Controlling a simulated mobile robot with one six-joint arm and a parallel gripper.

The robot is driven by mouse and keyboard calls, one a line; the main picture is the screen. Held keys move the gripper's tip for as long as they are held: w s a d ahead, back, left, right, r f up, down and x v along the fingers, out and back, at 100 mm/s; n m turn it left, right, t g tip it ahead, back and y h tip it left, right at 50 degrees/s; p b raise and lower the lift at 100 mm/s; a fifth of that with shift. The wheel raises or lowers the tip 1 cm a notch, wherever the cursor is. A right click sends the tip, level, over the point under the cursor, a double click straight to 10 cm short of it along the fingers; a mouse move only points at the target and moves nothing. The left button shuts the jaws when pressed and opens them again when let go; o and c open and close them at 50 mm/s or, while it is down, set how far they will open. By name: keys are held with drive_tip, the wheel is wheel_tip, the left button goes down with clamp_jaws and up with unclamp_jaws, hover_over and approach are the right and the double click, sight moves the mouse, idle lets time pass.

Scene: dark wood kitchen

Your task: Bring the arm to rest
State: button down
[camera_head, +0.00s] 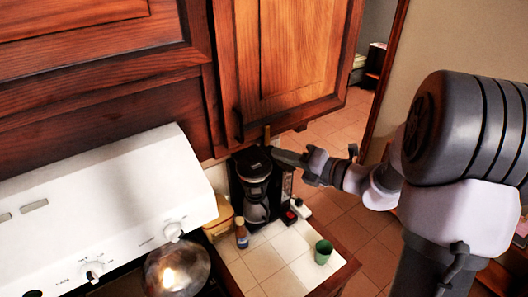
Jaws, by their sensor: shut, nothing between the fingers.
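My arm reaches in from the right side of the head view. My gripper (276,153) is at its left end, beside the top of a black coffee maker (254,165) and just below a wooden cabinet door (296,62). The gripper is small in the picture and its fingers are shut with nothing held. I cannot tell whether it touches the coffee maker.
A tiled counter (279,272) holds a green cup (323,251) and a small bottle (241,233). A white stove panel (108,208) and a shiny pan (177,268) are at left. Open tiled floor (345,215) lies behind the arm.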

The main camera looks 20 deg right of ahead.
drive_tip(key=s+a+f+n+g+b, duration=0.3)
drive_tip(key=s+a+f+n+b, duration=0.3)
drive_tip(key=f+b, duration=0.25)
drive_tip(key=s+a+f+n+g+h+b, duration=0.1)
drive_tip(key=s+a+f+n+g+b, duration=0.2)
drive_tip(key=s+a+f+n+b, duration=0.35)
drive_tip(key=s+a+f+n+g+b, duration=0.35)
drive_tip(key=s+f+n+b, duration=0.35)
drive_tip(key=f+n+b, duration=0.3)
drive_tip(key=s+d+f+n+t+h+b, duration=0.1)
drive_tip(key=s+d+f+n+h+b, duration=0.1)
drive_tip(key=f+n+b, duration=0.5)
drive_tip(key=s+d+f+n+t+h+b, duration=0.1)
drive_tip(key=s+d+f+n+h+b, duration=0.1)
drive_tip(key=s+f+n+h+b, duration=0.2)
wheel_tip(320, 180, down, 4)
drive_tip(key=s+n+b, duration=0.1)
drive_tip(key=n+b, duration=0.3)
drive_tip(key=b, duration=0.1)
drive_tip(key=shift+d, duration=0.25)
drive_tip(key=shift+r, duration=0.1)
